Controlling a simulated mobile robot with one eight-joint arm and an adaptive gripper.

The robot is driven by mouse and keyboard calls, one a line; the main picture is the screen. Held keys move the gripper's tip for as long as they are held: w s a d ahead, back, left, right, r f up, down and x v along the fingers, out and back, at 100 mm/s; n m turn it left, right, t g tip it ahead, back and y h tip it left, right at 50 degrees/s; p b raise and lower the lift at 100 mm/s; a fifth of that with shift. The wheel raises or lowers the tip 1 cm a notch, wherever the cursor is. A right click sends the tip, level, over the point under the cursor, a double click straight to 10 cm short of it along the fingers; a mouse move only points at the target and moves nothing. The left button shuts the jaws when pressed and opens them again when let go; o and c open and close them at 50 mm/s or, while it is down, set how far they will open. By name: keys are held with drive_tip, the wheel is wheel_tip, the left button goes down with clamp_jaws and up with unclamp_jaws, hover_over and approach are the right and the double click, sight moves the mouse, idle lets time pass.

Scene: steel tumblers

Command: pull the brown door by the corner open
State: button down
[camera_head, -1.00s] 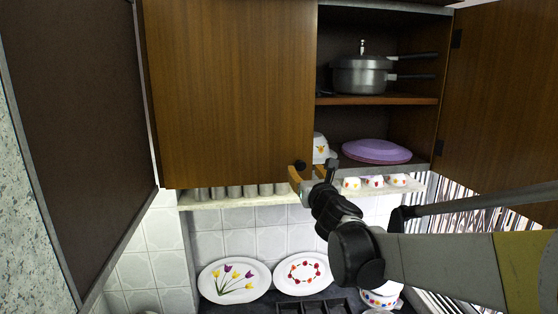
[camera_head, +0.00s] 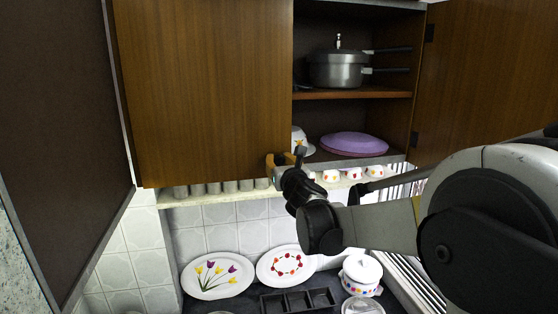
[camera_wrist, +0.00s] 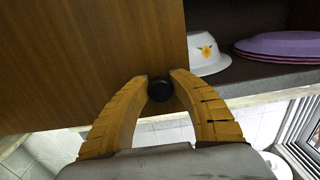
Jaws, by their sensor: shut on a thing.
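The brown door (camera_head: 205,90) is a wooden cabinet door in the middle left of the head view. Its lower right corner carries a round black knob (camera_wrist: 160,89), seen in the wrist view. My gripper (camera_head: 283,160) is at that corner, its yellow fingers (camera_wrist: 160,80) shut on the knob from both sides. In the wrist view the door (camera_wrist: 85,55) fills the upper left. The knob is mostly hidden by my gripper in the head view.
The open compartment to the right holds a pressure cooker (camera_head: 338,68), purple plates (camera_head: 354,144) and a white bowl (camera_wrist: 208,52). Another brown door (camera_head: 480,75) stands open at right. A dark open panel (camera_head: 60,130) is at left. Steel tumblers (camera_head: 215,188) line the shelf below.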

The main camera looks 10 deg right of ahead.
drive_tip(key=shift+s+a+f, duration=0.2)
drive_tip(key=shift+s, duration=0.35)
drive_tip(key=s+a+m+g+h+b, duration=0.2)
drive_tip(key=s+a+m+h, duration=0.2)
drive_tip(key=s, duration=0.8)
drive_tip(key=s+a+m+g+h+b, duration=0.1)
drive_tip(key=s+a+m+g+h, duration=0.2)
drive_tip(key=s+a+h, duration=0.5)
drive_tip(key=s+a+m, duration=0.1)
drive_tip(key=s+a, duration=0.1)
drive_tip(key=s, duration=0.3)
drive_tip(key=shift+s+r+m+h+b, duration=0.15)
drive_tip(key=shift+r+m+h+b, duration=0.15)
drive_tip(key=shift+r+m+b, duration=0.1)
drive_tip(key=shift+a, duration=0.1)
